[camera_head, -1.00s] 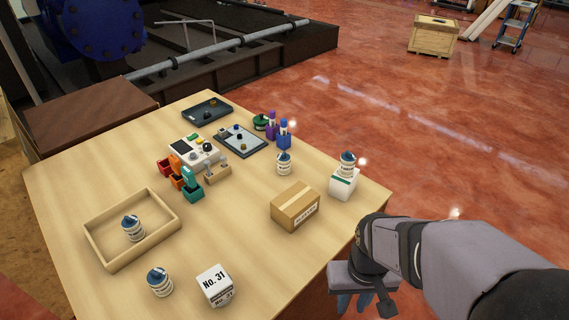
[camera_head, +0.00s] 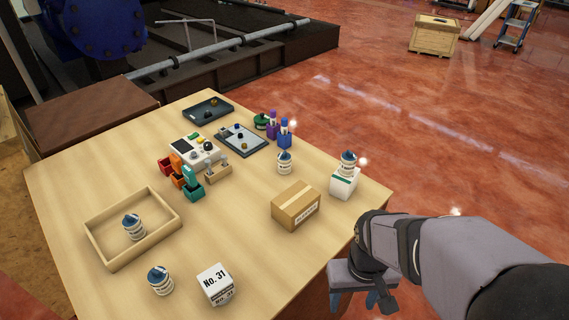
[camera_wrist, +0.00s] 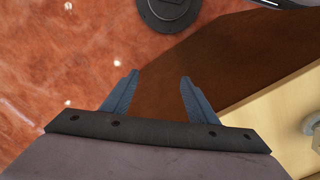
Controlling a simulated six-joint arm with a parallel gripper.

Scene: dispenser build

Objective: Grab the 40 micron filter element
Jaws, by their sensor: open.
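Several white canisters with dark blue tops and printed bands are on the table; their labels are too small to read, so I cannot tell which is the 40 micron filter element. One canister (camera_head: 133,229) stands inside the wooden tray (camera_head: 103,261), one canister (camera_head: 160,281) stands in front of that tray, one canister (camera_head: 284,163) stands behind the cardboard box, and one canister (camera_head: 347,164) sits on a white box. My gripper (camera_head: 356,301) is off the table's right front edge, pointing down. In the wrist view my gripper (camera_wrist: 159,78) is open and empty over the floor and the table's brown side.
A cardboard box (camera_head: 296,206) stands near the right edge. The white box (camera_head: 343,186) is at the right corner, and a No. 31 cube (camera_head: 215,285) is at the front. A console (camera_head: 195,151), coloured bins (camera_head: 192,189) and purple and blue bottles (camera_head: 284,135) are farther back.

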